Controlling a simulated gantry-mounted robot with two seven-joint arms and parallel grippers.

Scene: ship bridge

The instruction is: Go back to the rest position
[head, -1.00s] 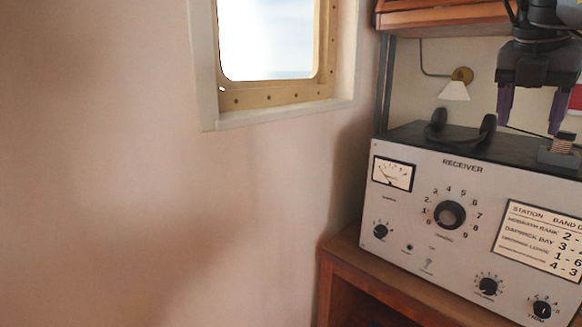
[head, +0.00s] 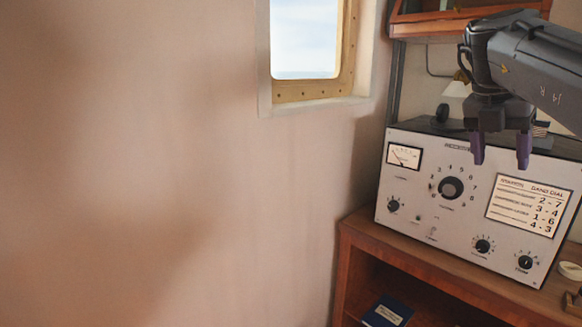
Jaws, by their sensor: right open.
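My right gripper (head: 501,152) hangs at the upper right of the head view, its two purple-tipped fingers pointing down and apart. It is open with nothing between the fingers. It appears in front of the top edge of the grey receiver (head: 405,219), covering part of its top and upper front; I cannot tell the exact gap. The receiver shows a meter, a large numbered dial, several small knobs and a station card (head: 528,205). My right arm comes in from the right edge. My left gripper is not in view.
The receiver stands on a wooden cabinet (head: 352,234) with an open shelf holding a dark blue book (head: 388,312). A wooden shelf (head: 418,28) is above. A window (head: 305,38) is in the wall. The space before the bare wall (head: 150,150) at left is clear.

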